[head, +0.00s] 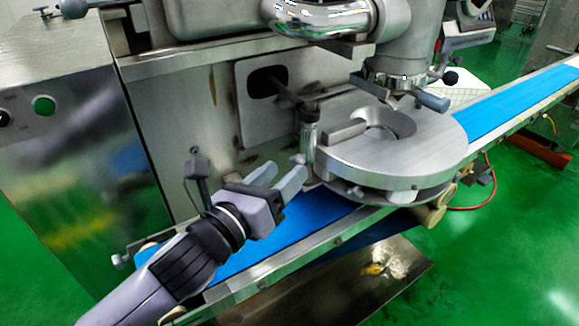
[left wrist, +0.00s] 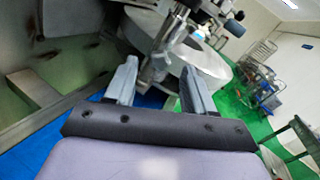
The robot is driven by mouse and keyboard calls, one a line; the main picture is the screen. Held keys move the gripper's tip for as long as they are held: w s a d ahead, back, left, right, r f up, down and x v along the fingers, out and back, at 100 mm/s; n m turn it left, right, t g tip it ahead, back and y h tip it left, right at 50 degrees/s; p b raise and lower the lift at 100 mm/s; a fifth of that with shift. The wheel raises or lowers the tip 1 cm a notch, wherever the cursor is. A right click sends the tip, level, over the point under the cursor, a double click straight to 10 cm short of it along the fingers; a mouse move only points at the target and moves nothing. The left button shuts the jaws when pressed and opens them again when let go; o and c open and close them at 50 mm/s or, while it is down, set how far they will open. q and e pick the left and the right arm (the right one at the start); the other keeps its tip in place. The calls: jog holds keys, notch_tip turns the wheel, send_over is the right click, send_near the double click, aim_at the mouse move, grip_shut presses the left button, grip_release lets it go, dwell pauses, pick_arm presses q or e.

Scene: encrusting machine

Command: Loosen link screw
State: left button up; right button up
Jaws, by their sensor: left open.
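My left gripper (head: 286,171) reaches in from the lower left, over the belt, with its two grey fingers apart and nothing held. Just beyond its fingertips stands an upright metal link post (head: 310,135), at the left side of the round steel disc housing (head: 400,150). A thin rod (head: 288,92) runs from the machine wall to the top of this post. In the left wrist view, a metal cylindrical part (left wrist: 154,70) shows between the open fingers (left wrist: 158,66). Which small part is the link screw cannot be told surely. My right gripper is not in view.
The blue conveyor belt (head: 300,228) runs under the disc from lower left to upper right. The steel machine wall (head: 215,125) stands behind the gripper. A nozzle with a grey-blue handle (head: 432,100) hangs above the disc. Open green floor (head: 480,260) lies to the right.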

aim_at(297, 160)
pick_arm(q)
jog(key=shift+x, duration=1.35)
grip_shut()
